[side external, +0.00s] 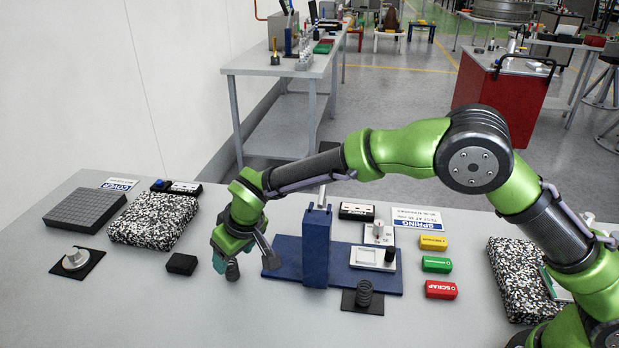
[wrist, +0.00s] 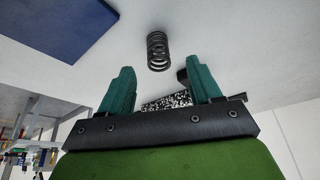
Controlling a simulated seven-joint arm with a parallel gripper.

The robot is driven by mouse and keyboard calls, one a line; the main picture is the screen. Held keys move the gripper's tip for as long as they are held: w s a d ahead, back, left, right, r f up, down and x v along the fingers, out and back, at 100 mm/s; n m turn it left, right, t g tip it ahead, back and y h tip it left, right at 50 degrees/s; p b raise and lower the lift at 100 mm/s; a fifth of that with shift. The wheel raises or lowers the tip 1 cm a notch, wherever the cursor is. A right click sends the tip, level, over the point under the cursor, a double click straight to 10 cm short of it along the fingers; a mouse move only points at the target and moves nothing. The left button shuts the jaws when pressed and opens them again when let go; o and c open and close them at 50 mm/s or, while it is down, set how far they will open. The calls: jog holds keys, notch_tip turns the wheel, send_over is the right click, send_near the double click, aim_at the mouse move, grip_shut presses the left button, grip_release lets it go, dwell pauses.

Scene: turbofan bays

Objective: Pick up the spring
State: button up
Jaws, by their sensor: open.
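The spring (wrist: 158,50) is a dark grey metal coil on the pale tabletop in the wrist view. It shows between and beyond my two teal fingertips, with no visible contact. My gripper (wrist: 163,68) is open with nothing held. In the side view my gripper (side external: 226,266) points down low over the table, left of the blue block. A dark grey shape (side external: 233,270) shows close by its fingers there; it may be the spring, but it is partly hidden. Another dark coil-like part (side external: 364,294) stands on a black pad further right in the side view.
A blue block (side external: 317,248) stands on a blue plate (side external: 283,265) just right of my gripper. A small black box (side external: 181,264) and speckled foam (side external: 153,220) lie to the left. Red, green and yellow tags (side external: 440,290) lie right. The front table area is clear.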

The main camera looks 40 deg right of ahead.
aim_at(231, 268)
jog(key=x, duration=0.5)
jog(key=shift+d+f, duration=0.1)
jog(key=shift+f, duration=0.1)
jog(key=c, duration=1.1)
